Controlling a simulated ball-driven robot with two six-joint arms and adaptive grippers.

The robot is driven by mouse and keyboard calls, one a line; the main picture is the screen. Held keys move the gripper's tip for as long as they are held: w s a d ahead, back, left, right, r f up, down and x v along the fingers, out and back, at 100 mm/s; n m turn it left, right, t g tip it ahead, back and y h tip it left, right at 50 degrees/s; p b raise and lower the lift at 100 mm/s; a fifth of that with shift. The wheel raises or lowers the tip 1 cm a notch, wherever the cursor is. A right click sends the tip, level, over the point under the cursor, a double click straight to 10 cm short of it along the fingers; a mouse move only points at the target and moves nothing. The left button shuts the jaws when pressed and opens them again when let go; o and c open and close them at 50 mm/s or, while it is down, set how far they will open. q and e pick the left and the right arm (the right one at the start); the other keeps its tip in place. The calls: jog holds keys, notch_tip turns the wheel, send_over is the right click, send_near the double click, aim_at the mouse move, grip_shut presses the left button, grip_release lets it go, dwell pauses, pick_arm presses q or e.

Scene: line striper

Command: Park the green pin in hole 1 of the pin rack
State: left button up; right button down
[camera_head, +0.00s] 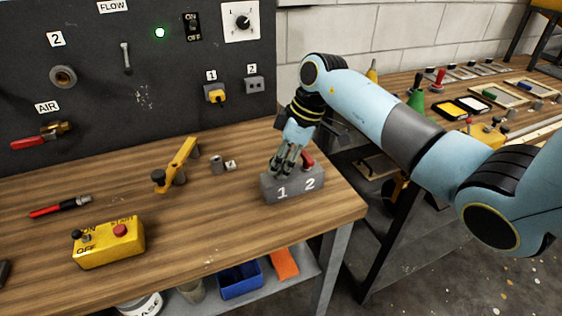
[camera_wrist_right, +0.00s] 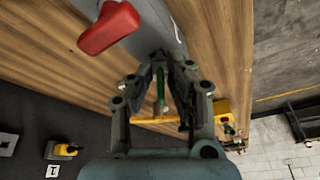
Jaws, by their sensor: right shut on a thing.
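The grey pin rack (camera_head: 292,186), marked 1 and 2, stands near the right front corner of the wooden bench. A red-handled pin (camera_head: 308,160) is at its hole 2 side, and its red handle (camera_wrist_right: 110,28) also shows in the wrist view. My right gripper (camera_head: 284,168) points down over the hole 1 side of the rack. In the wrist view its fingers (camera_wrist_right: 160,68) are shut around the thin green pin (camera_wrist_right: 160,92). The fingers hide the pin in the head view. I cannot tell whether its lower end is in the hole. My left gripper is not in view.
A yellow lever (camera_head: 178,166), a small metal cylinder (camera_head: 216,165) and a yellow switch box (camera_head: 108,243) are on the bench, left of the rack. A dark panel (camera_head: 140,95) rises behind. A second bench (camera_head: 398,85) stands at the right, beyond a gap.

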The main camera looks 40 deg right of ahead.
jog(key=shift+f, duration=0.35)
dwell(0.3)
jog(key=c, duration=1.2)
grip_release()
jog(key=shift+o, duration=0.4)
jog(key=shift+o, duration=1.2)
jog(key=p+v, duration=0.4)
jog(key=p, duration=0.1)
jog(key=shift+r, duration=0.3)
jog(key=shift+p+v, duration=0.95)
jog(key=shift+v, duration=0.3)
jog(key=shift+s+f, duration=0.1)
